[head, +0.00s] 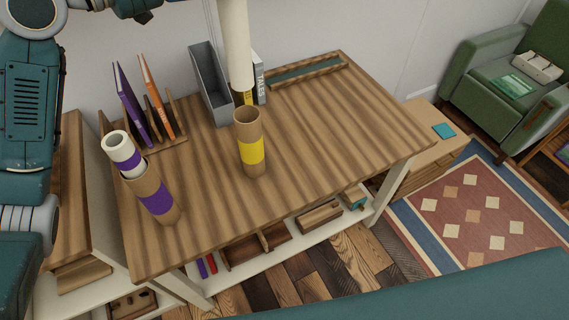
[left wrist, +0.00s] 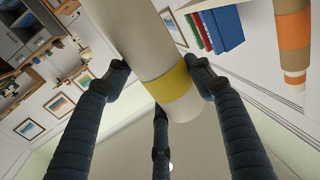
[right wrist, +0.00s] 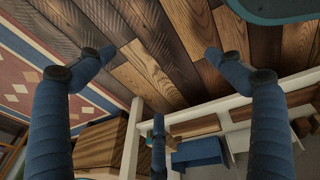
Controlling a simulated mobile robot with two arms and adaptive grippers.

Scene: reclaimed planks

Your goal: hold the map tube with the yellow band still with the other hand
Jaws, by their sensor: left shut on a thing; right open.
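The map tube with the yellow band (head: 252,150) is brown cardboard and stands upright, open end up, on the plank table (head: 320,130).
A purple-banded tube (head: 158,200) with a white roll (head: 122,152) in it stands at the table's left. Behind are a file rack (head: 165,130), a grey box file (head: 208,85) and a shallow tray (head: 305,72). The table's right and front are clear.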

